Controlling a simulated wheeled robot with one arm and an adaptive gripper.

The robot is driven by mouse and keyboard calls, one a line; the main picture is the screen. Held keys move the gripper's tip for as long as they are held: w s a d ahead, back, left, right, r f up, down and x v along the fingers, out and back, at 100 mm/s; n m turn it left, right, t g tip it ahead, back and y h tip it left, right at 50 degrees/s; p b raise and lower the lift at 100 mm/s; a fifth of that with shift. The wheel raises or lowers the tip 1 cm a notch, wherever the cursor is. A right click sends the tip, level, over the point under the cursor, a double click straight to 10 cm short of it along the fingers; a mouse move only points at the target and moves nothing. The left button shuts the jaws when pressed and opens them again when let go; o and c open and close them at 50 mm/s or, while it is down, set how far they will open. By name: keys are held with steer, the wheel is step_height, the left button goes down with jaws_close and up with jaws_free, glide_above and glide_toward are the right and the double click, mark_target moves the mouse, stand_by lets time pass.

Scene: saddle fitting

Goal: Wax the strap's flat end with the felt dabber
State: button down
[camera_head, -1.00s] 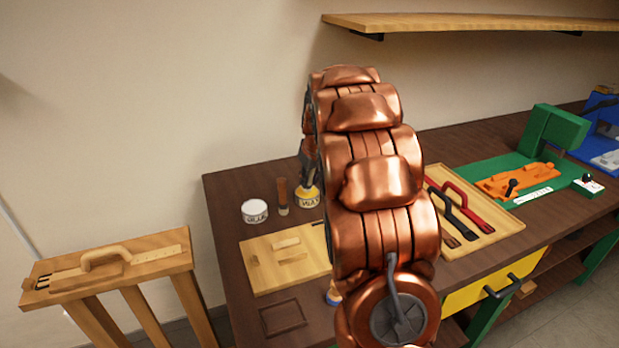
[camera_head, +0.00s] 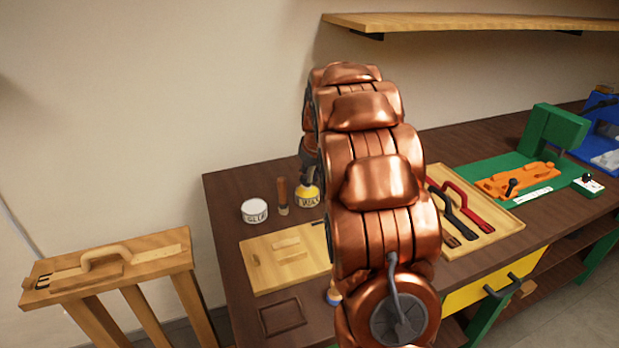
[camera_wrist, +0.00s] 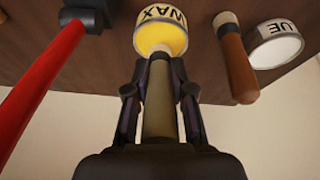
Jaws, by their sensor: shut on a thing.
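My gripper (camera_wrist: 159,72) is shut on the grey-olive handle of the felt dabber (camera_wrist: 160,112). The dabber's far end meets the yellow wax pot (camera_wrist: 161,36), so its felt tip is hidden and I cannot tell how deep it sits. In the head view the wax pot (camera_head: 308,196) stands near the back of the bench, just below my dark gripper (camera_head: 308,165), partly covered by my arm. A tan strap (camera_head: 150,254) appears to lie on the wooden stand at left, under an arched handle, with a dark buckle at its left end.
A white glue tin (camera_head: 255,211) and a brown-handled tool (camera_head: 283,196) stand left of the wax. A wooden board (camera_head: 262,279) lies in front. A tray (camera_head: 509,223) of straps or tools is at right, beyond my arm. A red bar (camera_wrist: 38,90) with a black end is near my gripper.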

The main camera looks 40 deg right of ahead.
steer(key=shift+r+p, duration=0.5)
steer(key=shift+r, duration=2.55)
